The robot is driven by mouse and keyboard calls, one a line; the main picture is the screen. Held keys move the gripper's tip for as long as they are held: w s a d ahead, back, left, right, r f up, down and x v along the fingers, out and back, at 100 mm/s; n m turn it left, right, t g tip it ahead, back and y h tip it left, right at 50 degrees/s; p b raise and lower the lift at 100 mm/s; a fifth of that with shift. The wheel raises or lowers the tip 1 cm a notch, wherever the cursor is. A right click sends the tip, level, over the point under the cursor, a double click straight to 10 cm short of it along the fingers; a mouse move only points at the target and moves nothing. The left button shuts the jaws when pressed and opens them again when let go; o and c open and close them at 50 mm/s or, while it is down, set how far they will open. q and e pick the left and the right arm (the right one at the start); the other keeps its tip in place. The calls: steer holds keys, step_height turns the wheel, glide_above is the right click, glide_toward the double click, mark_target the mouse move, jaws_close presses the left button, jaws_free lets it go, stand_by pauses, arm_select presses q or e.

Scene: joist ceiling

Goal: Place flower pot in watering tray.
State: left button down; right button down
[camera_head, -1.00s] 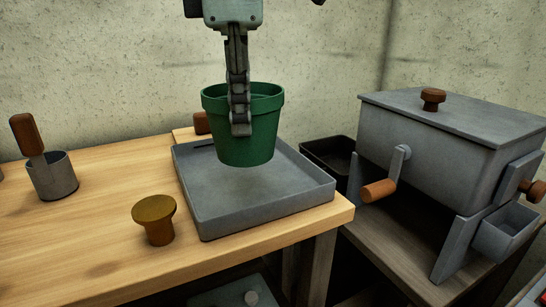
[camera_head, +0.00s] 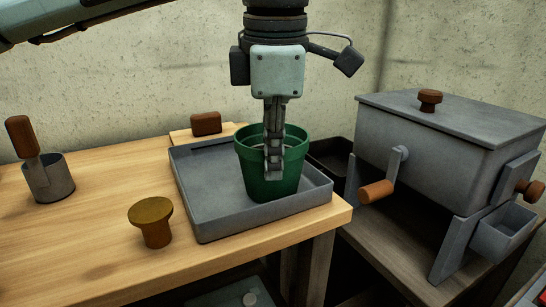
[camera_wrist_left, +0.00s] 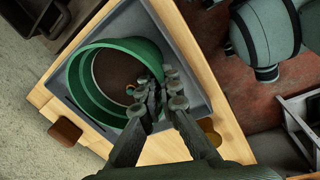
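The green flower pot (camera_head: 254,178) stands upright within the right part of the grey watering tray (camera_head: 200,185); whether its base touches the tray floor is hard to tell. My left gripper (camera_head: 274,165) comes down from above and is shut on the pot's near wall, one finger showing in front of the pot. In the left wrist view, the fingers (camera_wrist_left: 160,92) straddle the pot's rim (camera_wrist_left: 85,92), and brown soil shows inside. My right gripper is not in view.
A brown-topped knob (camera_head: 152,220) stands on the wooden table (camera_head: 85,225) left of the tray. A metal cup with a wooden-handled tool (camera_head: 49,178) stands further left. A grey box with a crank (camera_head: 430,135) is at the right, beside a dark bin (camera_head: 330,160).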

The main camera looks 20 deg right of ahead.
arm_select(q)
steer(key=c, duration=2.2)
jaws_free()
steer(key=shift+f, duration=0.15)
steer(key=o, duration=0.5)
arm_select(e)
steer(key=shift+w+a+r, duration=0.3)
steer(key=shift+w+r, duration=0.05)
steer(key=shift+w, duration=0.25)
